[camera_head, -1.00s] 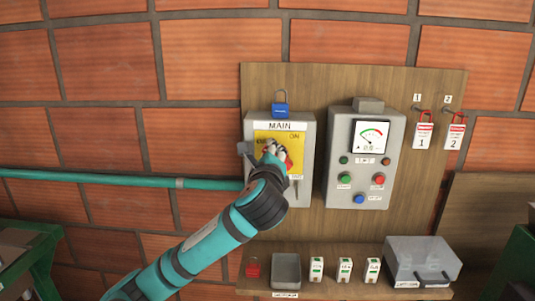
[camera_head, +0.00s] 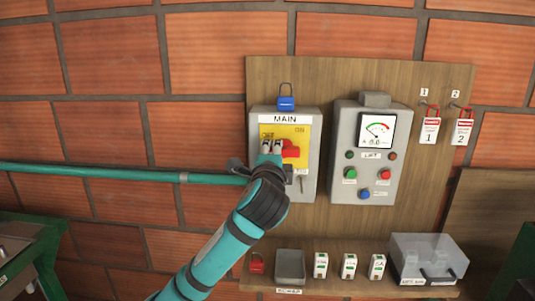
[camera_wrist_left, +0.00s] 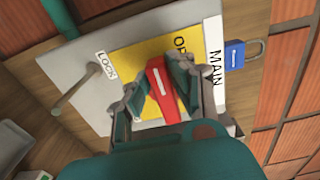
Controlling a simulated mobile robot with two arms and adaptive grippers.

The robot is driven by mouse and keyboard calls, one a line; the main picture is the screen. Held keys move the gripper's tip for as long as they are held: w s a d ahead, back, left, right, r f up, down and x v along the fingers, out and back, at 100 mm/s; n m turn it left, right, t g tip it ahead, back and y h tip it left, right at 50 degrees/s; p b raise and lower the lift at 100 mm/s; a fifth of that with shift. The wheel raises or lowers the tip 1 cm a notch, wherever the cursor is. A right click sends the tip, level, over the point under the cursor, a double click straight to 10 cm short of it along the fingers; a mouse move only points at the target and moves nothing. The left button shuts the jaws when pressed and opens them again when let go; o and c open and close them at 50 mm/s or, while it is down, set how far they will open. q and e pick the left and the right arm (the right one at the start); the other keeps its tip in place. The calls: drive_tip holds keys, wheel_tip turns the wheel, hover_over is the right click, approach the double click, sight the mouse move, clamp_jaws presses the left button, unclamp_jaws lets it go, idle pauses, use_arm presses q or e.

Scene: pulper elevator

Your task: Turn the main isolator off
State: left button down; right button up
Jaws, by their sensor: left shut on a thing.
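The main isolator (camera_head: 307,183) is a grey wall box labelled MAIN, with a yellow plate (camera_head: 297,132) marked OFF on the left and ON on the right. Its red handle (camera_head: 291,149) shows beside my left gripper (camera_head: 272,148). In the left wrist view the red handle (camera_wrist_left: 158,78), with a white stripe, lies between the two fingers of my left gripper (camera_wrist_left: 157,90), which is shut on it. The fingers and wrist cover part of the plate and handle, so the handle's exact setting is hard to tell. My right gripper is not in view.
A blue padlock (camera_head: 286,103) hangs above the isolator. A grey control box (camera_head: 344,130) with a gauge and buttons is to the right, then two red-and-white tags (camera_head: 430,130). A shelf below holds a red padlock (camera_head: 256,265), tray (camera_head: 289,263) and clear-lidded box (camera_head: 428,258).

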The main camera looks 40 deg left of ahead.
use_arm(q)
drive_tip(key=shift+r, duration=0.3)
drive_tip(key=c, duration=1.4)
unclamp_jaws()
drive_tip(key=shift+o, duration=1.2)
drive_tip(key=shift+a, duration=0.1)
drive_tip(key=shift+f, duration=0.2)
drive_tip(key=v, duration=1.2)
drive_tip(key=shift+a, duration=0.15)
drive_tip(key=shift+s, duration=0.1)
